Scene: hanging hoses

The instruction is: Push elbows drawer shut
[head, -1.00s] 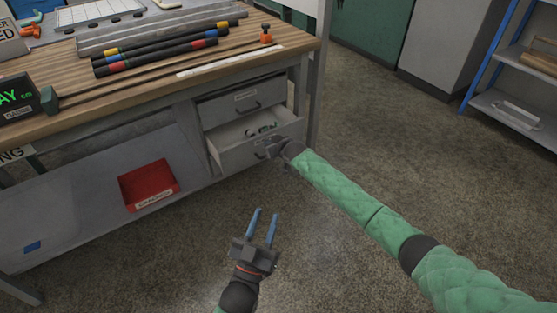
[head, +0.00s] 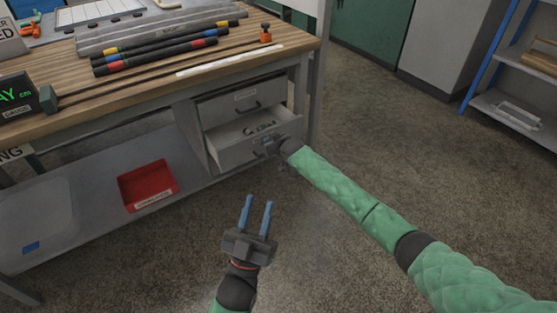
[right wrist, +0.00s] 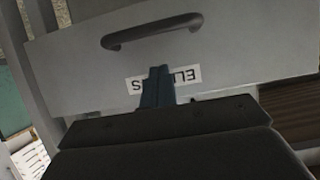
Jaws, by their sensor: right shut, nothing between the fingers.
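The lower drawer (head: 240,154) under the bench stands open, with small green and dark pieces in it. Its grey front (right wrist: 230,55) fills much of the right wrist view, with a dark handle (right wrist: 152,31) and a white label (right wrist: 186,76), partly hidden by my fingers. The readable letters look like "EL" and "S", upside down. My right gripper (head: 266,147) is shut and empty at the drawer front; its fingers (right wrist: 159,70) overlap the label, and I cannot tell whether they touch. My left gripper (head: 258,203) is open and empty, lower in the head view, apart from the drawer.
A closed drawer (head: 241,101) sits directly above. The bench top (head: 150,82) carries banded hoses and an orange-and-black item (head: 265,34). A red bin (head: 148,187) stands on the lower shelf, left of the drawers. Bare floor (head: 350,250) lies in front; a blue-framed rack (head: 485,60) stands far right.

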